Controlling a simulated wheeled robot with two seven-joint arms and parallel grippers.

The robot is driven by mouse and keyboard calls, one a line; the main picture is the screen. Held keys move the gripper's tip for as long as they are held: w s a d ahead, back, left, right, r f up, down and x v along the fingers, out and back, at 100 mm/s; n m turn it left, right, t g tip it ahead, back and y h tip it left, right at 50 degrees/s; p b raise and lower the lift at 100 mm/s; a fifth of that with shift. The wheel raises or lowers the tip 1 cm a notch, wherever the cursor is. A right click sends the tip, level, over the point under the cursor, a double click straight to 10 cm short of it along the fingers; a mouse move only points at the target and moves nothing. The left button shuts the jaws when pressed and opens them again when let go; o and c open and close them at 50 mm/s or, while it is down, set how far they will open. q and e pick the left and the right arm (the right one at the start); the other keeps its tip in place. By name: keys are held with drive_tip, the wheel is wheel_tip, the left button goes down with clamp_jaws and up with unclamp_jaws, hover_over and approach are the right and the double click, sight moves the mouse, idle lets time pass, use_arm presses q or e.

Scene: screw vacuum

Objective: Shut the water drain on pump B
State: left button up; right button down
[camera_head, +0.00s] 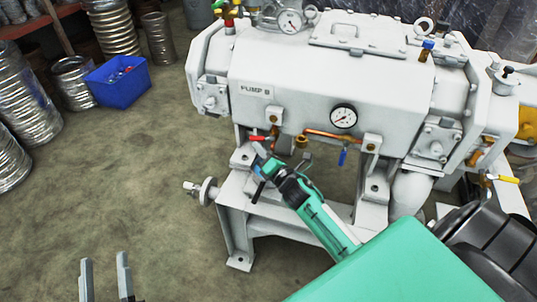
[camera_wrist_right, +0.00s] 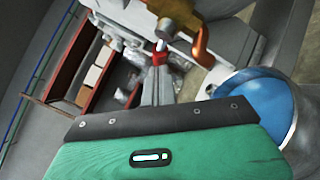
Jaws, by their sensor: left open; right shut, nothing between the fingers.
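The white pump (camera_head: 330,80) carries the label "PUMP B". A red valve handle (camera_head: 258,138) is on the left copper fitting below its body. A blue valve handle (camera_head: 342,157) hangs from the copper pipe to its right. I cannot tell which is the water drain. My right gripper (camera_head: 262,166) is shut and empty, just below the red handle. In the right wrist view, the fingers (camera_wrist_right: 158,85) end at the red handle (camera_wrist_right: 158,60); I cannot tell whether they touch. My left gripper (camera_head: 105,278) is open and empty, low above the floor, far from the pump.
A pressure gauge (camera_head: 343,116) sits on the pump's front. The pump's white base frame (camera_head: 238,225) stands below. A yellow handle (camera_head: 508,180) is at the right. A blue bin (camera_head: 118,85) and metal ducts (camera_head: 75,82) stand left. The floor between is clear.

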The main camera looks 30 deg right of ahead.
use_arm(q)
drive_tip(key=shift+d+f, duration=0.15)
drive_tip(key=shift+f, duration=0.2)
drive_tip(key=f+g, duration=0.1)
drive_tip(key=d+f+g, duration=0.1)
drive_tip(key=f, duration=0.1)
drive_tip(key=f+g+p, duration=0.1)
drive_tip(key=shift+s+d+f, duration=0.2)
drive_tip(key=shift+s+f, duration=0.15)
drive_tip(key=shift+f, duration=0.05)
use_arm(e)
drive_tip(key=s+d+f, duration=0.1)
drive_tip(key=s, duration=1.2)
drive_tip(key=shift+s+f, duration=0.3)
drive_tip(key=shift+s, duration=0.05)
